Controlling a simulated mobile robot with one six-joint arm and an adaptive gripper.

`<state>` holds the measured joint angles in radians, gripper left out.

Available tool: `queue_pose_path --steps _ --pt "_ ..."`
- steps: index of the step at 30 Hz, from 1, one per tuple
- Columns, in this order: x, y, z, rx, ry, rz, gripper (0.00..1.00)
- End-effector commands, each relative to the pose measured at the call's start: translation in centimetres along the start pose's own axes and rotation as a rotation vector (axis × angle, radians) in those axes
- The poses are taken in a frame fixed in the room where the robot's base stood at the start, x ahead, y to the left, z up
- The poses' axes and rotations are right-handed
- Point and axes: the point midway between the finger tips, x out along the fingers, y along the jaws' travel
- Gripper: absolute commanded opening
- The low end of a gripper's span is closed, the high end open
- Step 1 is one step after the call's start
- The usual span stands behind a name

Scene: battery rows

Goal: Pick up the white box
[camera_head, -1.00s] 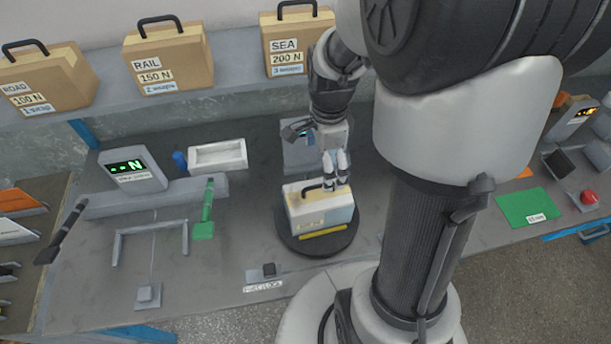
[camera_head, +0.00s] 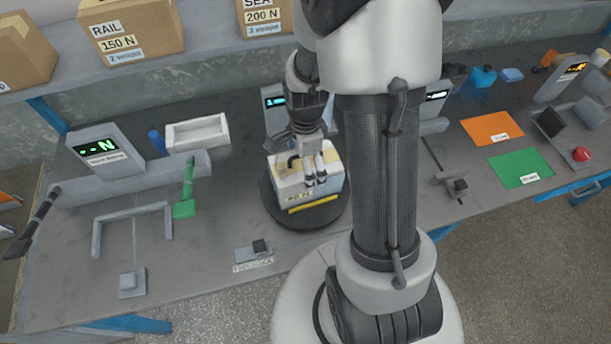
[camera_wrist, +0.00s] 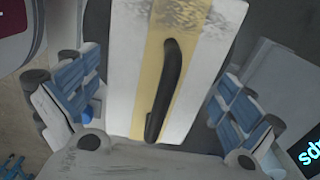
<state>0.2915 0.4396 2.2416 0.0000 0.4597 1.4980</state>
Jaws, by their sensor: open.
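The white box (camera_head: 288,180) stands on a round dark turntable (camera_head: 272,212) on the bench. It has a beige band and a black handle on top, and the handle shows close up in the wrist view (camera_wrist: 166,90). My gripper (camera_head: 316,175) is over the box's top in the head view, beside the handle. In the wrist view its two blue-padded fingers (camera_wrist: 160,110) are spread wide, one on each side of the box's top, with the handle between them. I cannot tell whether the fingers touch the box.
A scale display (camera_head: 100,152), a white tray (camera_head: 198,133) and a green lever (camera_head: 186,190) are to the left. Orange (camera_head: 491,128) and green mats (camera_head: 521,167) lie to the right. Brown cases such as RAIL (camera_head: 132,35) stand on the shelf behind. A small dark-knobbed block (camera_head: 254,250) is in front.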

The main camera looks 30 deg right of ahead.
Motion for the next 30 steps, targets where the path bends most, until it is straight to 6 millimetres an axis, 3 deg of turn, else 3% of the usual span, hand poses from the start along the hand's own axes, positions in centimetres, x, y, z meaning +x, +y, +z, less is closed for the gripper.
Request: queue_pose_path --steps 3,11,30 --pt "2.0 0.1 0.0 0.0 0.0 0.003 1.0" --pt "2.1 0.1 0.0 0.001 0.0 0.001 0.99" --pt "2.0 0.1 0.0 0.001 0.0 0.001 0.57"
